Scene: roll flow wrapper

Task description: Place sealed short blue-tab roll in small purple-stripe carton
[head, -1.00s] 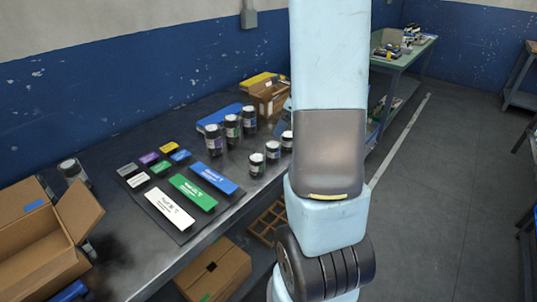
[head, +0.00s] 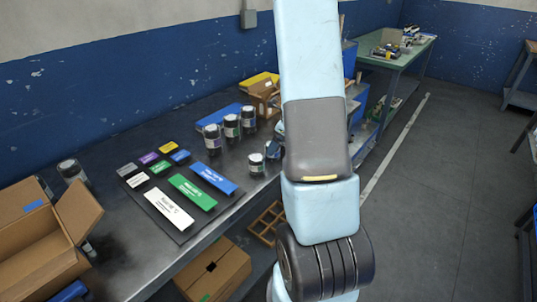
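One short dark roll with a pale top (head: 257,163) stands upright on the bench, near its right end; its tab colour is too small to tell. My gripper (head: 274,150) seems to be the small dark shape just right of and behind that roll, low over the bench. My arm hides most of it, so its fingers and any hold cannot be made out. Other short rolls are hidden there. No purple stripe can be made out on any carton. A small brown carton (head: 265,90) stands at the bench's back, partly behind my arm.
Several taller rolls (head: 231,126) stand behind the short one. A dark mat (head: 177,228) holds coloured labelled bars and small blocks. A large open carton (head: 25,268) is at the left. Another carton (head: 222,275) sits below the bench edge.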

